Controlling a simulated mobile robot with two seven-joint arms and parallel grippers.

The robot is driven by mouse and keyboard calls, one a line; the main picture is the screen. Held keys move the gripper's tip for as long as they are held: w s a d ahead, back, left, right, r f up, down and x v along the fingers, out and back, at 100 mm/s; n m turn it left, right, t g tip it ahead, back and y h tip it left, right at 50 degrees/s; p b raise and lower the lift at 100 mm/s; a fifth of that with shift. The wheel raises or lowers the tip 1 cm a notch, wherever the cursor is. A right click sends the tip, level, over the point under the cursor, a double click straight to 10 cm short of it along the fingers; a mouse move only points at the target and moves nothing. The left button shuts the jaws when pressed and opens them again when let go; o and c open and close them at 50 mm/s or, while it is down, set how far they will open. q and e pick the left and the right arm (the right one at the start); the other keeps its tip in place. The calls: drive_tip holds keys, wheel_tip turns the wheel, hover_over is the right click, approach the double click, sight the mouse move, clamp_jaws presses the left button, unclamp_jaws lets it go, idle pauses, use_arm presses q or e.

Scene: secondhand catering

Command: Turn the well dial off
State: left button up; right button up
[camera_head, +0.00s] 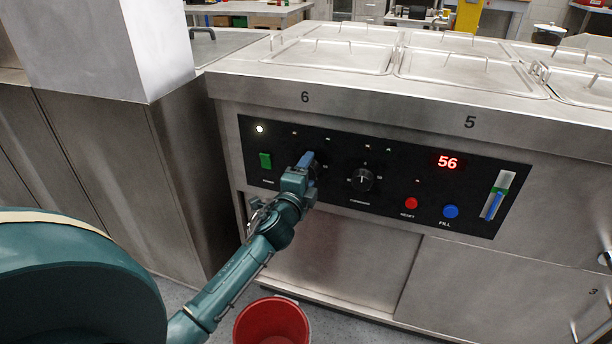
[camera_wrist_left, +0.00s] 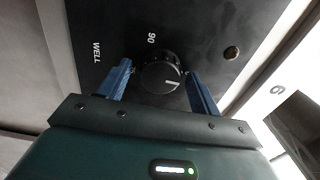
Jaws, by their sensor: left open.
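The well dial (camera_wrist_left: 161,74) is a round black knob with a pale pointer line, on the black control panel (camera_head: 400,205); the word WELL shows near it in the left wrist view. My left gripper (camera_head: 307,160) is at the panel and hides this dial in the head view. In the left wrist view its two blue fingers (camera_wrist_left: 160,82) are open, one on each side of the dial; I cannot tell whether they touch it. A second black dial (camera_head: 363,180) with a pale pointer sits to the right. My right gripper is not in view.
A red bucket (camera_head: 272,322) stands on the floor below my left arm.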

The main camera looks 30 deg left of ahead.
use_arm(q)
drive_tip(key=v, duration=1.3)
drive_tip(key=shift+p, duration=0.45)
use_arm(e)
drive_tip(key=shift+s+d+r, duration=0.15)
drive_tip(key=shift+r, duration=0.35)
use_arm(q)
drive_tip(key=shift+d, duration=0.1)
drive_tip(key=s+d+r+n+g+h+p, duration=0.2)
drive_tip(key=s+d+n+p, duration=0.4)
drive_tip(key=d+p, duration=0.3)
drive_tip(key=s+d+r+n+g+h+p, duration=0.2)
drive_tip(key=s+d+n+g+h+p, duration=0.3)
drive_tip(key=s+d+p, duration=0.4)
drive_tip(key=n+p, duration=0.1)
drive_tip(key=p, duration=0.3)
drive_tip(key=shift+s+r, duration=0.15)
drive_tip(key=shift+r, duration=0.25)
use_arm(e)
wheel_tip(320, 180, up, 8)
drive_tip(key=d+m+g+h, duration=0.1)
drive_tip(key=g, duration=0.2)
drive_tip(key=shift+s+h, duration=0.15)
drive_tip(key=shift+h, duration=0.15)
use_arm(q)
drive_tip(key=shift+a, duration=0.15)
